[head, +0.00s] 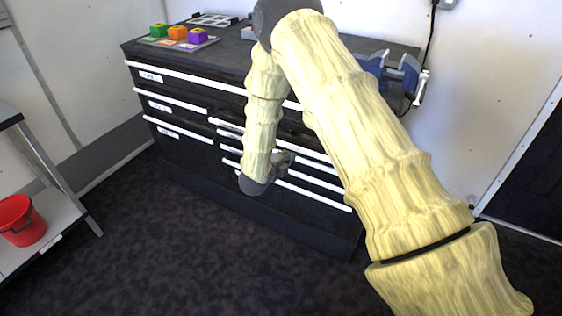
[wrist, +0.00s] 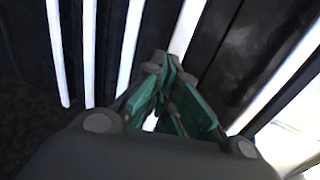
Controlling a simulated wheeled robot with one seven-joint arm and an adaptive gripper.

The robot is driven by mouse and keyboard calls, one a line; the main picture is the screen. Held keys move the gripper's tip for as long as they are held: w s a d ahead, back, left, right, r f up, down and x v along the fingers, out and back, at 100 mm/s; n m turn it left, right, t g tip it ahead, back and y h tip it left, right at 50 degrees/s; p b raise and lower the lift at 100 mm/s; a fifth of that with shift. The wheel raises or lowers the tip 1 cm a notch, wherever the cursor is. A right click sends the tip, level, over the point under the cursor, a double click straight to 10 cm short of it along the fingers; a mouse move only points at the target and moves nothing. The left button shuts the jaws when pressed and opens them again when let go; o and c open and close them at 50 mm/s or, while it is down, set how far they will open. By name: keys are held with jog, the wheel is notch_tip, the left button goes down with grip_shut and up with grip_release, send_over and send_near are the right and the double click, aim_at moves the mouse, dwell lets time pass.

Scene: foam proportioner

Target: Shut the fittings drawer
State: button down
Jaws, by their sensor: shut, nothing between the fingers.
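A black drawer cabinet (head: 185,146) with long white handle strips stands against the wall. It has a left stack of labelled drawers and a right stack of several drawers. My arm crosses in front of the right stack and hides part of it. I cannot tell for sure which one is the fittings drawer or how far it stands out. My gripper (head: 284,160) is low in front of the right stack, close to the drawer fronts. In the wrist view my gripper (wrist: 172,85) shows teal finger pads shut and empty, near the white handle strips (wrist: 130,45). Contact cannot be told.
The cabinet top holds a mat with green, orange and purple blocks (head: 178,32) and a blue vise (head: 390,70). A shelf rack with a red bucket (head: 20,221) stands at the left. Dark floor (head: 190,260) in front of the cabinet is clear.

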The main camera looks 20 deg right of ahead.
aim_at(294, 148)
jog(key=shift+w+d, duration=0.7)
jog(key=shift+d, duration=0.15)
jog(key=w+d, duration=0.1)
jog(key=d, duration=0.1)
jog(key=w+d+b, duration=0.1)
jog(key=shift+w+d, duration=0.35)
jog(key=shift+w, duration=0.05)
jog(key=shift+r, duration=0.15)
jog(key=shift+s+a, duration=0.4)
jog(key=f+v, duration=0.1)
jog(key=v, duration=1.2)
jog(key=shift+a+f+b, duration=0.15)
jog(key=shift+b, duration=0.25)
